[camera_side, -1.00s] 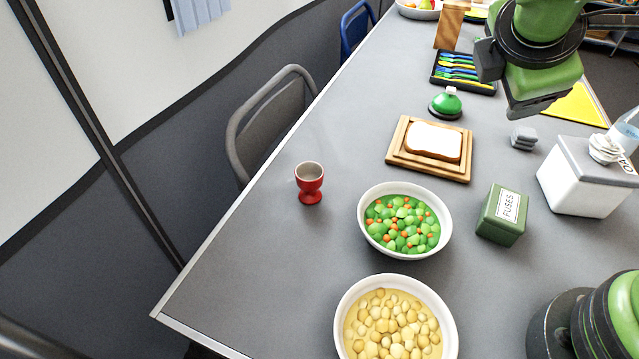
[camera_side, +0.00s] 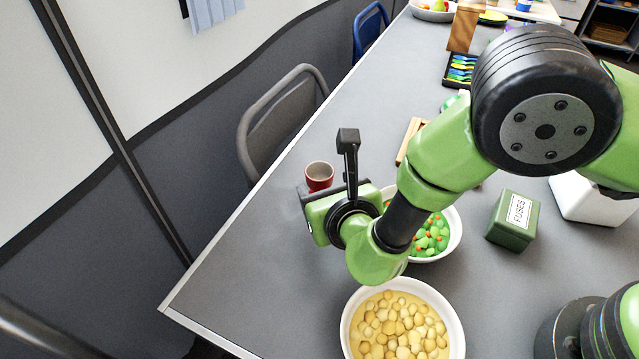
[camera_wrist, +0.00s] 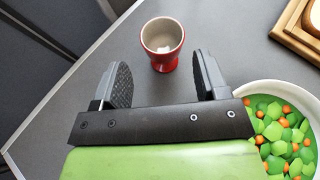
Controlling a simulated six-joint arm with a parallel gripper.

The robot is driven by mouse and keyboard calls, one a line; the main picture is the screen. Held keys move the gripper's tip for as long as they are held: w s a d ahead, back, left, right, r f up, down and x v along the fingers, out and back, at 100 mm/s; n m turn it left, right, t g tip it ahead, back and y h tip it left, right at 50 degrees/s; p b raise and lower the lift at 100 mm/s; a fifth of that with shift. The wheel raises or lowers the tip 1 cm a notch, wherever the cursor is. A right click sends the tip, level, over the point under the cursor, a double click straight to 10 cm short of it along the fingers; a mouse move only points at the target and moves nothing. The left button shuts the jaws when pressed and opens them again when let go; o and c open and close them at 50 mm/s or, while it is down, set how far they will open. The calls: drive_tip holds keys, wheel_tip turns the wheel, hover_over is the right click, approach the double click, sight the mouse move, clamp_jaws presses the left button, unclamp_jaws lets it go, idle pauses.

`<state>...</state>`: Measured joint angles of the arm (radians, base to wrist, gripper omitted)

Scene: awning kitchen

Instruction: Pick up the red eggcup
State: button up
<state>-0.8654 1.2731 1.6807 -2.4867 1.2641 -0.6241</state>
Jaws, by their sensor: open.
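The red eggcup (camera_side: 319,177) stands upright on the grey table near its left edge, and my arm hides its lower part in the side view. In the wrist view the eggcup (camera_wrist: 162,44) is just beyond my fingertips, roughly between the lines of the two fingers, and its pale inside shows. My gripper (camera_wrist: 160,72) is open and empty, its two dark fingers spread wider than the cup. In the side view my gripper (camera_side: 318,192) is low beside the eggcup, its fingers mostly hidden.
A white bowl of peas and carrots (camera_wrist: 247,97) stands close to the right finger. A bowl of yellow chickpea-like pieces (camera_side: 400,325) is nearer the front. A green fuses box (camera_side: 513,220) and a wooden board (camera_wrist: 302,28) stand to the right. The table's left edge is close by.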

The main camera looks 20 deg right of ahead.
sight(321, 183)
drive_tip(key=shift+x, duration=2.9)
drive_tip(key=shift+a, duration=0.1)
drive_tip(key=c, duration=0.8)
